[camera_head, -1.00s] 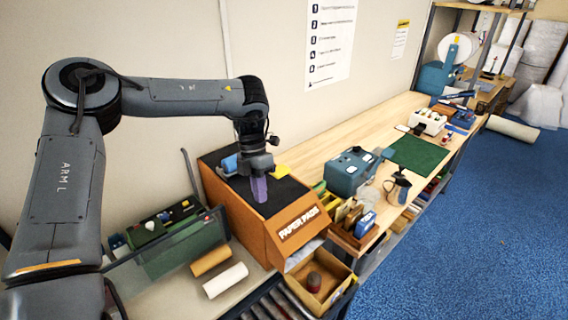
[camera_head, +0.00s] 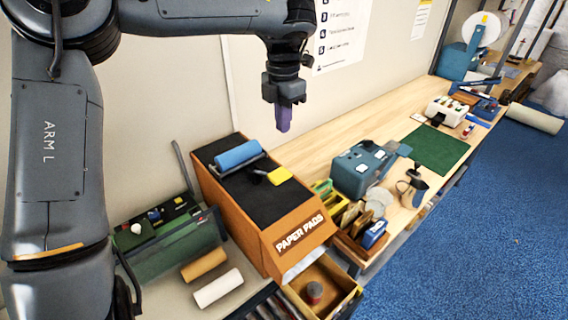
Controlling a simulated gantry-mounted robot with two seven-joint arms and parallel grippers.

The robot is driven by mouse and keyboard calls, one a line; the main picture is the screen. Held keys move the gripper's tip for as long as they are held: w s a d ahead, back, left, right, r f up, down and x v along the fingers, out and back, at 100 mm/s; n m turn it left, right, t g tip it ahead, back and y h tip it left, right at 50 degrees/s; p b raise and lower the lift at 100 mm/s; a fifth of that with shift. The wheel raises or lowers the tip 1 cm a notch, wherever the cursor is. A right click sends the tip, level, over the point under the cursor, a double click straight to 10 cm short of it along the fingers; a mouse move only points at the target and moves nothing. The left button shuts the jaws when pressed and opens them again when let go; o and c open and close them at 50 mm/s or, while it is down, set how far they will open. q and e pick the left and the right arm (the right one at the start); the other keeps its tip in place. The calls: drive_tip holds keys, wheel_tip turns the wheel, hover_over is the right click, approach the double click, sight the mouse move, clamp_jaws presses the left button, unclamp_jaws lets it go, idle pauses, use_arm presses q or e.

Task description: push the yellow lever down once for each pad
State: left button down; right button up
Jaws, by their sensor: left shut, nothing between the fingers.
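The orange paper pad dispenser (camera_head: 262,250), labelled PAPER PADS, stands on the bench with a black top. A blue roller (camera_head: 238,155) lies across its top, and the yellow lever (camera_head: 279,175) sticks up beside it on a dark arm. My left gripper (camera_head: 284,127) points down, shut and empty, above and behind the dispenser, clear of the lever. An open cardboard bin (camera_head: 345,293) sits below the dispenser's chute with a dark reddish-grey object (camera_head: 314,292) in it. I cannot make out a pad in the bin. My right gripper is not in view.
A green machine (camera_head: 165,240) stands left of the dispenser, with a tan roll (camera_head: 204,265) and a white roll (camera_head: 217,288) in front. A blue device (camera_head: 362,168) and a green mat (camera_head: 436,149) lie to the right. Bare wood runs along the wall.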

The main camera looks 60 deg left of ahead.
use_arm(q)
drive_tip(key=p, duration=0.2)
hover_over(283, 174)
wheel_tip(283, 174, down, 12)
drive_tip(key=shift+f, duration=1)
drive_tip(key=shift+f, duration=0.1)
